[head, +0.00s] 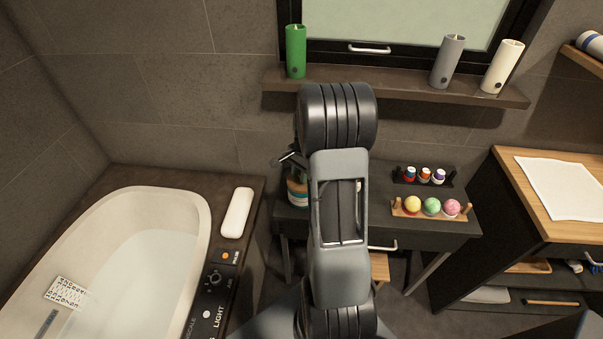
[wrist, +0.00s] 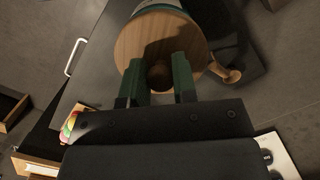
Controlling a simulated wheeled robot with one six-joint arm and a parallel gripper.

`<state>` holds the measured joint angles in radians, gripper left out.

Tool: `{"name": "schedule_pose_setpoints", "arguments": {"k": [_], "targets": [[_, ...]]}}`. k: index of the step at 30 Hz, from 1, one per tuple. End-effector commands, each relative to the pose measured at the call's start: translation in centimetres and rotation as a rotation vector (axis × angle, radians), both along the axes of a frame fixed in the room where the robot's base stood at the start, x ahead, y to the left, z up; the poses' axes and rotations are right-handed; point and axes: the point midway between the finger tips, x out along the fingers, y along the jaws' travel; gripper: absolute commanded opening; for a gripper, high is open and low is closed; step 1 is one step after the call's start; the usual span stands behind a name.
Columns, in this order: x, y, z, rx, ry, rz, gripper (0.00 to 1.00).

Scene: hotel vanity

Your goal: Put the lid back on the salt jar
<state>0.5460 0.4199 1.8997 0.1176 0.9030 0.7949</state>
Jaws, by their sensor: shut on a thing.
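The round wooden lid (wrist: 150,32) fills the top middle of the wrist view. My gripper (wrist: 158,66) has its two green fingers on either side of the lid's round knob (wrist: 160,77) and is shut on it. The salt jar (wrist: 172,5) shows as a pale and blue-green edge behind the lid. In the head view the jar (head: 297,193) stands at the left end of the dark vanity table, partly hidden by my arm. I cannot tell whether the lid touches the jar's rim. A wooden scoop-like piece (wrist: 226,73) sits beside the lid.
The dark table (head: 400,235) holds a rack of coloured bath balls (head: 432,207) and a rack of small bottles (head: 425,175) at right. A bathtub (head: 195,215) is at left. A shelf (head: 400,90) with candles is above; a wood-topped cabinet (head: 530,200) is at right.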

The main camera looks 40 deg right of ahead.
Motion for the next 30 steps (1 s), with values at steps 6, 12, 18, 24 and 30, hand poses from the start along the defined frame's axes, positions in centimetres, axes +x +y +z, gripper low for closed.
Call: {"name": "schedule_pose_setpoints", "arguments": {"k": [6, 12, 18, 24, 30], "targets": [[0.00, 0.00, -0.02, 0.000, 0.000, 0.000, 0.03], [0.00, 0.00, -0.02, 0.000, 0.000, 0.000, 0.31], [0.00, 0.00, -0.01, 0.000, 0.000, 0.000, 0.50], [0.00, 0.00, -0.02, 0.000, 0.000, 0.000, 0.56], [-0.01, 0.00, -0.03, 0.000, 0.000, 0.000, 0.73]]}}
